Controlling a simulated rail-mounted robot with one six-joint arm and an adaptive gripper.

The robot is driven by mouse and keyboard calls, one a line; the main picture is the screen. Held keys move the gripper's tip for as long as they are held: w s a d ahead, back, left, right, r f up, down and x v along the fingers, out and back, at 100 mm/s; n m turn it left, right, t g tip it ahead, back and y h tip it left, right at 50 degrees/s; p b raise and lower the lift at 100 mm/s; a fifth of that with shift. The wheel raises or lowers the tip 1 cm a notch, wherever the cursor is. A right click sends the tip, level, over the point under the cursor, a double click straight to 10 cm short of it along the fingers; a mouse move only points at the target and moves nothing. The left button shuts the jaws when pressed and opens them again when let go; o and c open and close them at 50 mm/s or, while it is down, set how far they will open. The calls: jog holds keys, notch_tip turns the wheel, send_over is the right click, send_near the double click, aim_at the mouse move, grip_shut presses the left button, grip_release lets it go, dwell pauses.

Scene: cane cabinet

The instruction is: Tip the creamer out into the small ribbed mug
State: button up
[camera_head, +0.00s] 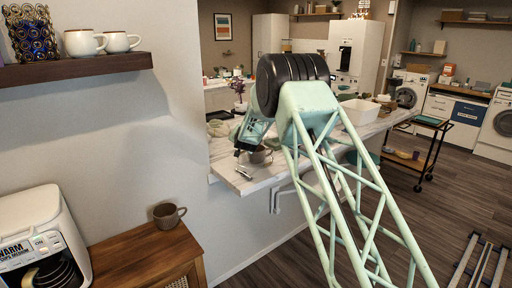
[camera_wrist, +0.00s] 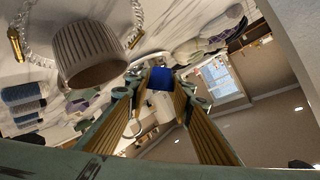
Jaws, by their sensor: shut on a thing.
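A beige-grey ribbed mug (camera_wrist: 90,52) stands on the white counter in the wrist view, which looks upside down, with its rim toward the bottom of the picture. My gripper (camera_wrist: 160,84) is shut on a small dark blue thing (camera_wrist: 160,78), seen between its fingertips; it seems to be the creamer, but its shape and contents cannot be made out. The blue thing is beside the mug in the picture, apart from it. In the head view my gripper (camera_head: 243,150) is over the counter's near left end, and a greyish cup-like thing (camera_head: 260,156) shows partly behind it.
The marble counter (camera_head: 228,178) holds a small metallic item (camera_head: 243,174) near its edge and a white bin (camera_head: 360,110) further right. A clear beaded item with gold ends (camera_wrist: 17,42) lies by the mug. A brown mug (camera_head: 166,216) stands on a separate wooden cabinet.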

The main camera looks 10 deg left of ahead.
jog(key=shift+a+f+n+h+p, duration=0.15)
jog(key=shift+a+n+h+p, duration=0.5)
jog(key=shift+p, duration=3.15)
jog(key=shift+a+f+n+p, duration=0.35)
jog(key=shift+a+p, duration=0.2)
jog(key=shift+p, duration=0.4)
jog(key=shift+a+f+n+t+h+p, duration=0.15)
jog(key=shift+a+f+n+h+p, duration=0.15)
jog(key=shift+f+p, duration=0.45)
jog(key=shift+a+f+n+t+h+p, duration=0.15)
jog(key=shift+f+n+h+p, duration=0.25)
jog(key=shift+p, duration=0.65)
jog(key=shift+a+f+n+t+h+p, duration=0.1)
jog(key=shift+a+f+n+h+p, duration=0.3)
jog(key=shift+p, duration=0.5)
jog(key=shift+f, duration=0.25)
